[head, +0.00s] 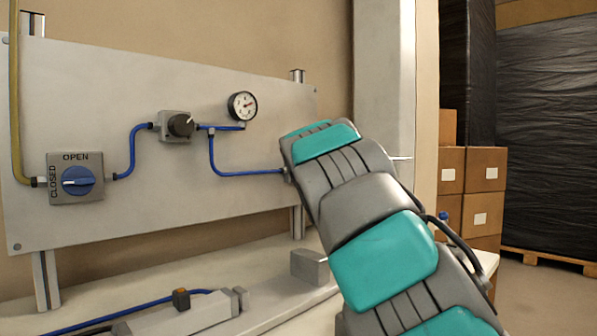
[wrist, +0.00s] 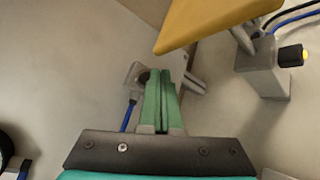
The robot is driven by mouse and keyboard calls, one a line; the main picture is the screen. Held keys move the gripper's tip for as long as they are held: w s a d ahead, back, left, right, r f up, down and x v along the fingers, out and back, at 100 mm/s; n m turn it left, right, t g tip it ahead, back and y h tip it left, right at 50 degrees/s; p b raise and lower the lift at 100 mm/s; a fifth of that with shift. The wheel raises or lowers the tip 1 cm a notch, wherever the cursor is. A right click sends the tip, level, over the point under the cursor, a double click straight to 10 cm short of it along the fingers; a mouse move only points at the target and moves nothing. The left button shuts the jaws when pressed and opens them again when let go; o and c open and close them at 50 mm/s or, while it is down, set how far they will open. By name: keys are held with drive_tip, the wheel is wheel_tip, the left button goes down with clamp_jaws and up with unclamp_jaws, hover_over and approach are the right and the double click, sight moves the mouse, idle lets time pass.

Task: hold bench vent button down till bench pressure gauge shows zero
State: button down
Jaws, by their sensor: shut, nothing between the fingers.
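The bench pressure gauge (head: 242,105) is a small round white dial with a dark rim, high on the grey panel. Its needle points to the right; the scale is too small to read. In the wrist view my gripper (wrist: 164,76) is shut and empty, its green fingertips in front of a small grey block (wrist: 133,72) fed by a blue tube. The fingers cover part of this block, and no vent button shows clearly on it. I cannot tell whether the tips touch it. In the head view my arm hides the gripper and the end of the blue line.
The panel (head: 90,100) also carries a blue OPEN/CLOSED knob (head: 78,181) and a black regulator knob (head: 181,125). A yellow plate (wrist: 205,25) and a grey block with a black, yellow-tipped part (wrist: 290,54) are right of my fingers. Boxes (head: 483,170) stand right.

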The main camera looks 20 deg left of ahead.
drive_tip(key=shift+a, duration=0.15)
idle(0.6)
drive_tip(key=shift+w+a+p, duration=0.2)
drive_tip(key=shift+a+p, duration=0.05)
drive_tip(key=shift+p, duration=0.1)
